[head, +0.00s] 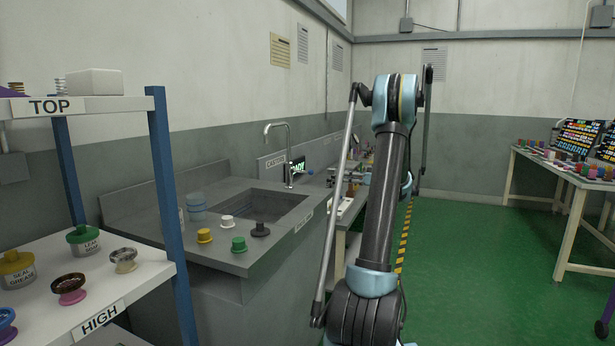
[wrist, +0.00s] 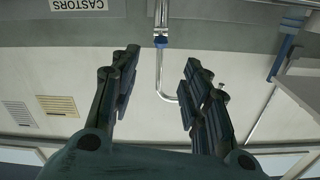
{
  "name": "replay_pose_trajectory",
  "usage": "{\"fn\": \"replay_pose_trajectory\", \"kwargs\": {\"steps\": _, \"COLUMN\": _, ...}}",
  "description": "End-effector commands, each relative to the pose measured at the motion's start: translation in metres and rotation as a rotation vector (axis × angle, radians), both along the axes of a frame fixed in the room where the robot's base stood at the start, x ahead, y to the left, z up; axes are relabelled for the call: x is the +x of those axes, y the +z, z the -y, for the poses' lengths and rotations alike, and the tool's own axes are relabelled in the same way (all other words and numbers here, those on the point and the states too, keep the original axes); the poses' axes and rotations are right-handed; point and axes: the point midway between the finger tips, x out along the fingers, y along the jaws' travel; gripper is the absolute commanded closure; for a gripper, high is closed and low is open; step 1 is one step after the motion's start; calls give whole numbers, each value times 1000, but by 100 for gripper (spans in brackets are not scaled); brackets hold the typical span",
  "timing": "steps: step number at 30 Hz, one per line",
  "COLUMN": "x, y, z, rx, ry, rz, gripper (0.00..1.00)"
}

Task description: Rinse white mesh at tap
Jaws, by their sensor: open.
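The tap (head: 287,150) is a tall chrome spout with a bend, standing at the back of the sink (head: 263,206). In the wrist view, which is upside down, the tap (wrist: 159,75) shows beyond the fingers, in the gap between them. My gripper (wrist: 160,57) is open and nothing shows between its fingers. In the head view I cannot make it out behind my arm. A small white-topped piece (head: 226,221) stands on the counter at the near left of the sink. I cannot tell whether it is the white mesh.
Yellow (head: 204,236), green (head: 239,244) and dark (head: 260,230) pieces stand by the white one. A clear bluish container (head: 196,207) is behind them. A shelf rack (head: 163,190) with sieve-like pieces and jars is at the left. The green floor (head: 470,270) is open at the right.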

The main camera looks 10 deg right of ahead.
Motion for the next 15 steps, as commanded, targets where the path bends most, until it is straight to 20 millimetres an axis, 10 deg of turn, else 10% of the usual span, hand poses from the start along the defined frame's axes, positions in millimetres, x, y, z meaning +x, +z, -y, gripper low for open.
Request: {"fn": "replay_pose_trajectory", "kwargs": {"steps": 15, "x": 42, "y": 0, "z": -75, "rx": -1, "ry": 4, "rz": -3, "gripper": 57}}
